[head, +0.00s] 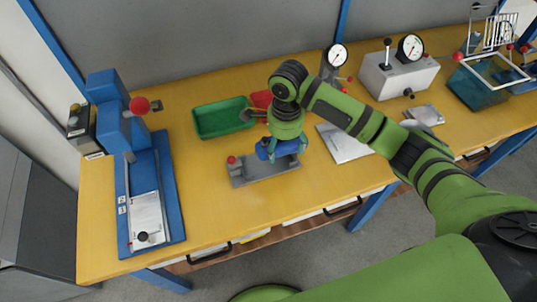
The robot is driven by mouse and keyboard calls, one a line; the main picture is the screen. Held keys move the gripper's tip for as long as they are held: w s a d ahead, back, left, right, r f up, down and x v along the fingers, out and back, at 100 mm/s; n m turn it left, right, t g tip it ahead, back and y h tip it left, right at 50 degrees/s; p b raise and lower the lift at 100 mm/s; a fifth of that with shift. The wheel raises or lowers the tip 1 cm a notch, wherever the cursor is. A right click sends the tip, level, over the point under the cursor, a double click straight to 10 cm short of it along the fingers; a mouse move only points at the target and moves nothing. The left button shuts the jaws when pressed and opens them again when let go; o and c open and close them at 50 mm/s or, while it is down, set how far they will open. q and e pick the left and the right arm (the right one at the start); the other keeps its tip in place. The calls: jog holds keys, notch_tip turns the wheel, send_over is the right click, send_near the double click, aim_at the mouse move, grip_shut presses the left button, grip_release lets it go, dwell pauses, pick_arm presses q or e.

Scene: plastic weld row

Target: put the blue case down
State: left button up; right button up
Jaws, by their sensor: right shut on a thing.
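The blue case (266,151) shows in part in the head view, below the wrist of my right arm. My right gripper (281,152) points down and is shut on the blue case. The case is over or on a grey metal fixture plate (262,170) with a red knob at its left end. I cannot tell whether the case touches the plate. The wrist and fingers hide much of the case. My left gripper is not in view.
A green tray (222,118) and a red bin (261,99) lie behind the fixture. A blue press (140,190) stands at left. White papers (343,145) and a gauge box (398,75) are at right. The yellow table (215,215) is clear in front.

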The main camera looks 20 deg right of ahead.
aim_at(269, 165)
jog(key=a+f, duration=0.1)
jog(key=w+a+f, duration=0.1)
jog(key=a, duration=0.1)
jog(key=shift+a, duration=0.25)
jog(key=shift+f+p, duration=0.4)
jog(key=shift+f, duration=1.75)
jog(key=shift+f, duration=0.1)
jog(key=o, duration=1.2)
jog(key=shift+w, duration=0.1)
notch_tip(269, 165, up, 12)
jog(key=shift+r+b, duration=0.15)
jog(key=shift+b, duration=0.15)
